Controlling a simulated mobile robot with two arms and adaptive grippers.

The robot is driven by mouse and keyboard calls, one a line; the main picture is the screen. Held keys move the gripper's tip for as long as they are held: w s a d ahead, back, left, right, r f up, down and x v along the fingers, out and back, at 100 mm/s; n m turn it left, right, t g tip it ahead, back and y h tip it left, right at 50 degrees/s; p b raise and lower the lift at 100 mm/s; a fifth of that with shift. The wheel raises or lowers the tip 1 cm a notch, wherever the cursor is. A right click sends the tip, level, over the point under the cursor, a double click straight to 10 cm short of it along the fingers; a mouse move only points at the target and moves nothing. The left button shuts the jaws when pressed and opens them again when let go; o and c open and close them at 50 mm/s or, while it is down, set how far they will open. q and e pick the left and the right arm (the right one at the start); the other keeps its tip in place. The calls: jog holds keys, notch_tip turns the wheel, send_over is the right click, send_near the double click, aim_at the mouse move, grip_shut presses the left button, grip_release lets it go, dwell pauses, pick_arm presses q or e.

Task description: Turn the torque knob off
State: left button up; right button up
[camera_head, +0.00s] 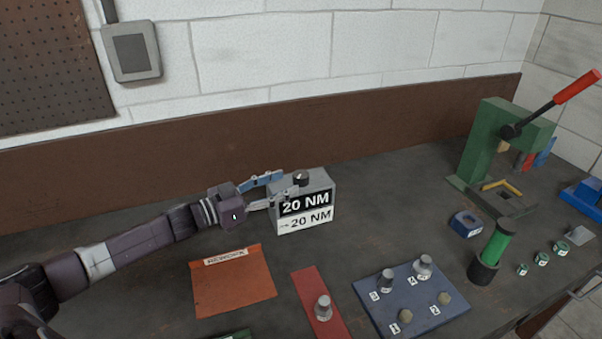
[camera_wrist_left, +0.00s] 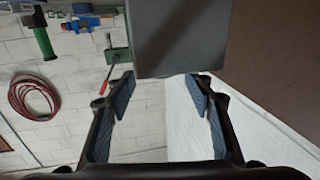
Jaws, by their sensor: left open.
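The torque box (camera_head: 306,205) is a grey block on the bench with "20 NM" on its front, on a black band and on a white one. The dark torque knob (camera_head: 301,179) sits on its top. My left gripper (camera_head: 290,182) reaches in from the left at the box's upper left, open, with its fingertips just left of the knob. Whether they touch the knob or box I cannot tell. In the left wrist view the box's grey face (camera_wrist_left: 180,38) shows ahead of the open fingers (camera_wrist_left: 163,85); the knob is not visible there. My right gripper is out of view.
An orange rework mat (camera_head: 233,282), a red strip (camera_head: 318,305) with a metal piece and a blue numbered board (camera_head: 412,300) with metal parts lie in front. A green press (camera_head: 490,150) with a red-handled lever stands right. Bench between box and press is clear.

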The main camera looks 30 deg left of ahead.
aim_at(294, 178)
pick_arm(q)
jog(key=p+x, duration=0.1)
jog(key=x, duration=0.4)
jog(key=shift+a, duration=0.1)
jog(key=shift+w+d, duration=0.3)
jog(key=shift+w, duration=0.25)
jog(key=shift+w+d, duration=0.1)
jog(key=shift+d, duration=0.05)
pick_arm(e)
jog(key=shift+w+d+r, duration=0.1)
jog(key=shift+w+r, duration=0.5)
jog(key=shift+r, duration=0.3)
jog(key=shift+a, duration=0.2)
